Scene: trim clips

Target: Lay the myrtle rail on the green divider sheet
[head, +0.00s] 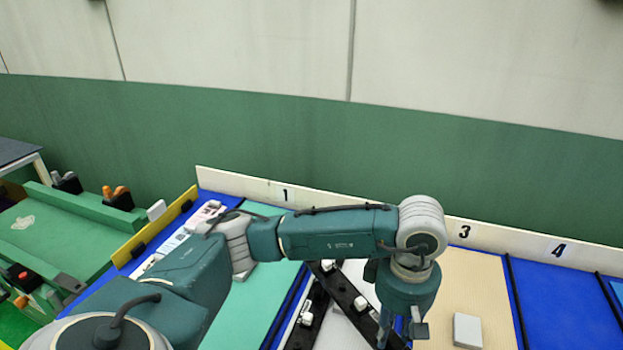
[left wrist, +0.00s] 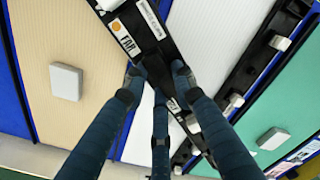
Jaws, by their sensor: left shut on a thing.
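A black rail (head: 341,290) with white clips lies slanted over the white sheet beside the number 2 bay. My left gripper (head: 400,334) is over its near end. In the left wrist view, the fingers (left wrist: 157,76) are shut on this rail (left wrist: 158,42), which bears an orange dot and a white label; I cannot read the name myrtle on it. A second black rail (head: 303,327) lies to its left, also seen in the left wrist view (left wrist: 262,62). The green divider sheet (head: 268,300) lies in bay 1, left of both rails. My right gripper is out of view.
A tan sheet (head: 470,277) in bay 3 carries a white block (head: 467,330). Another white block (left wrist: 272,138) sits on the green sheet. Small packs (head: 172,243) lie along the table's left side. A low white board (head: 330,205) edges the back.

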